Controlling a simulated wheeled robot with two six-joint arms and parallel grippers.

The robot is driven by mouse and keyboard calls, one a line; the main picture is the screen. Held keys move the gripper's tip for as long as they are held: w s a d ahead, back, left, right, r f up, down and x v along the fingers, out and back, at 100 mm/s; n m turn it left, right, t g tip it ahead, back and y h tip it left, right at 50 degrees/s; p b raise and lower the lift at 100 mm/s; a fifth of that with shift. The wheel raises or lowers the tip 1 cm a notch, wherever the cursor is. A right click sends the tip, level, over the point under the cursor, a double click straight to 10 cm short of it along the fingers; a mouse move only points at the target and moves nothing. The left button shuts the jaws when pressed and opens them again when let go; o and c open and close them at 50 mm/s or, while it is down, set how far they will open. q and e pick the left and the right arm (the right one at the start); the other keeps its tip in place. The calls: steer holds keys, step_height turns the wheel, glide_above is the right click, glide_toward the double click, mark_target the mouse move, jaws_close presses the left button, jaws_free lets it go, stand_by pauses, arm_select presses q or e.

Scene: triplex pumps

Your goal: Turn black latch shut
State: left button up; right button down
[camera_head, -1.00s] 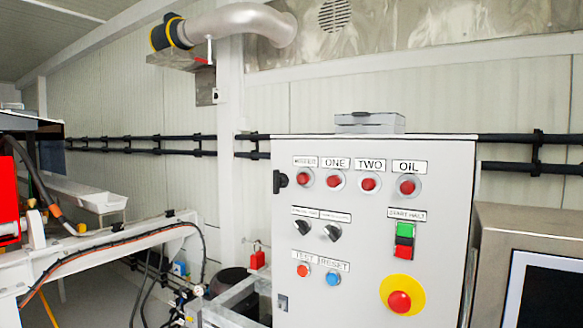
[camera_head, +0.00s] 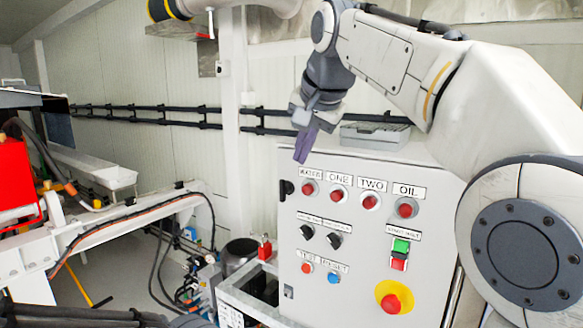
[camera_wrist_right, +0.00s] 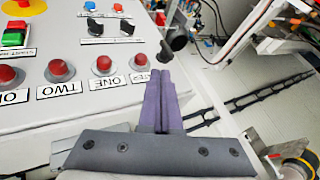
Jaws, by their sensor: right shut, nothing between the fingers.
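The black latch (camera_head: 286,188) is on the upper left edge of the grey control cabinet's front (camera_head: 375,270). In the right wrist view the latch (camera_wrist_right: 165,52) shows just beyond the fingertips. My right gripper (camera_head: 302,156) has purple fingers. It is shut and empty, pointing down above the cabinet's top left corner. A gap shows between fingertips and latch in the head view. The fingers (camera_wrist_right: 159,76) also show closed together in the right wrist view. My left gripper is not in view.
The cabinet front carries red lamps (camera_head: 338,194), black knobs (camera_head: 333,240) and a red emergency button (camera_head: 391,303) on yellow. A grey box (camera_head: 375,135) sits on top. Black pipes (camera_head: 150,115) run along the wall. Open space lies left of the latch.

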mark_target(294, 179)
steer(key=shift+w+d+r, duration=0.1)
steer(key=shift+r, duration=0.05)
steer(key=p+x, duration=0.1)
steer(key=x, duration=0.9)
steer(key=shift+d, duration=0.1)
stand_by(0.4)
